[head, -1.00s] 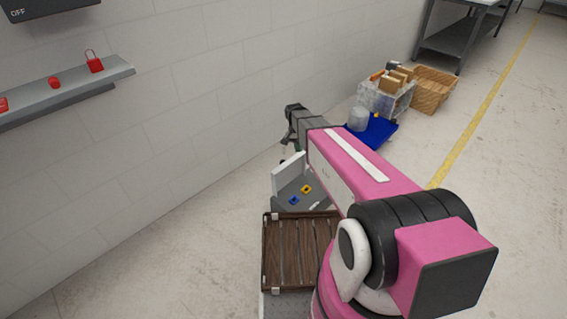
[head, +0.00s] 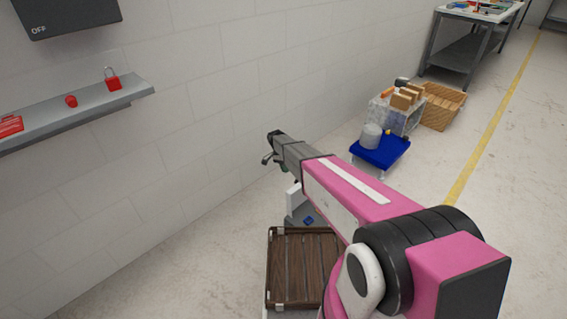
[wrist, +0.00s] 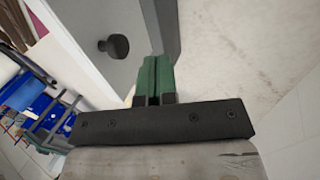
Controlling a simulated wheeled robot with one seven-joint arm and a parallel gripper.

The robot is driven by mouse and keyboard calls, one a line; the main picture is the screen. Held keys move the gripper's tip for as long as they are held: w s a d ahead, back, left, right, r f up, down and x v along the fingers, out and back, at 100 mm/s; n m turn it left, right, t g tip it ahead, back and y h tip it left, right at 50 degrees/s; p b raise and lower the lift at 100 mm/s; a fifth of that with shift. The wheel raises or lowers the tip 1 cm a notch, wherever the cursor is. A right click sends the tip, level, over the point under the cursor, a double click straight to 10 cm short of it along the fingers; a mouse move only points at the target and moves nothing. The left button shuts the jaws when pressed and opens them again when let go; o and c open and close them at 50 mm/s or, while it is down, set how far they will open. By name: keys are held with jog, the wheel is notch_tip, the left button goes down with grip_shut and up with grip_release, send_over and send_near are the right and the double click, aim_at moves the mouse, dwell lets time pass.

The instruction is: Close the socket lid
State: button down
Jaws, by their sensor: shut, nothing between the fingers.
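The lid (head: 293,196) is a pale panel standing raised at the left side of a small grey socket box in the head view. A blue socket (head: 308,221) shows beside it; the rest of the box is hidden by my arm. In the wrist view a grey panel with a round black knob (wrist: 117,46) fills the upper middle; it appears to be the lid. My gripper (wrist: 155,70) has green fingers closed together with nothing between them. They are near the panel's right part; I cannot tell whether they touch it. In the head view my gripper (head: 266,158) is above the lid, near the wall.
A brown slatted crate (head: 301,240) stands in front of the box. A shelf (head: 80,112) with red items is on the left wall.

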jog(key=shift+s+d+f, duration=0.65)
jog(key=shift+s+d, duration=0.3)
jog(key=shift+s+d+f, duration=0.6)
jog(key=shift+s+d, duration=0.3)
